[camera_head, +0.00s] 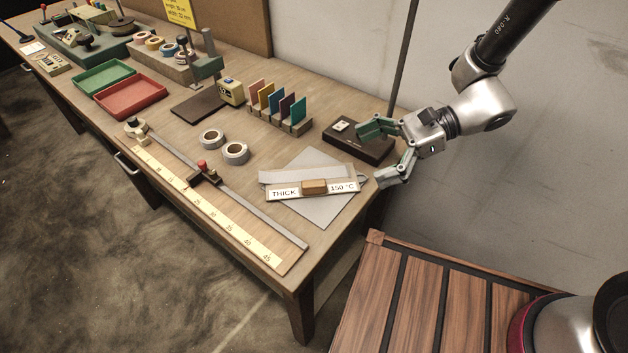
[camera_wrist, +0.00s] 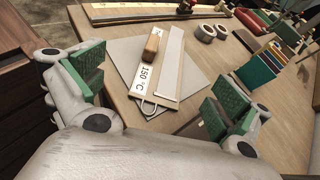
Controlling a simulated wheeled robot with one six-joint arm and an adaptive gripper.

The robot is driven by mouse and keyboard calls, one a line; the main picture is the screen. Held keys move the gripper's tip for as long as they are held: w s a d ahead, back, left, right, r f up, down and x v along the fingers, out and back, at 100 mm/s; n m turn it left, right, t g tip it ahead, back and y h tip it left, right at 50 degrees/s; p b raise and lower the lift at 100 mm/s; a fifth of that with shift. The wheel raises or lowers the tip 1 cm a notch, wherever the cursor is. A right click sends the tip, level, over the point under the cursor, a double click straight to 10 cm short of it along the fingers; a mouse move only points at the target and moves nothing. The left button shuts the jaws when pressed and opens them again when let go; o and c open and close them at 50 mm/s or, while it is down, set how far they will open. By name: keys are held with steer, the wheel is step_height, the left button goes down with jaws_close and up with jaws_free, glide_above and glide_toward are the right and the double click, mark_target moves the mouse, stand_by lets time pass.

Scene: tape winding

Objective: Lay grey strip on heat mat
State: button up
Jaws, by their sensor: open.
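A pale grey strip (camera_head: 300,174) lies flat over a grey square mat (camera_head: 318,212), alongside a white label reading THICK 150 °C (camera_head: 342,188). A small wooden block (camera_head: 314,187) sits on the label. In the wrist view the grey strip (camera_wrist: 171,62) lies beside the block (camera_wrist: 152,43), with the grey mat (camera_wrist: 122,52) underneath and a wire loop at the near end. My gripper (camera_head: 379,155) is open and empty, with green-padded fingers wide apart. It is above and to the right of the mat, apart from the strip. It also shows in the wrist view (camera_wrist: 155,92).
A dark box (camera_head: 360,142) stands by the gripper at the back. Several coloured cards (camera_head: 280,108) and two tape rolls (camera_head: 235,152) are left of the mat. A long ruler (camera_head: 210,210) runs along the front. Red and green trays (camera_head: 130,97) are farther left.

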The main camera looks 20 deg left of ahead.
mark_target(323, 171)
steer(key=shift+m+y, duration=0.3)
steer(key=shift+m, duration=0.3)
steer(key=a+f, duration=0.1)
steer(key=a, duration=0.1)
steer(key=s+a+f, duration=0.1)
steer(key=a+f, duration=0.1)
steer(key=shift+s, duration=0.2)
steer(key=x, duration=0.5)
steer(key=shift+w+a+f, duration=0.1)
steer(key=shift+w+a, duration=0.05)
steer(key=shift+a, duration=0.3)
steer(key=c, duration=1.2)
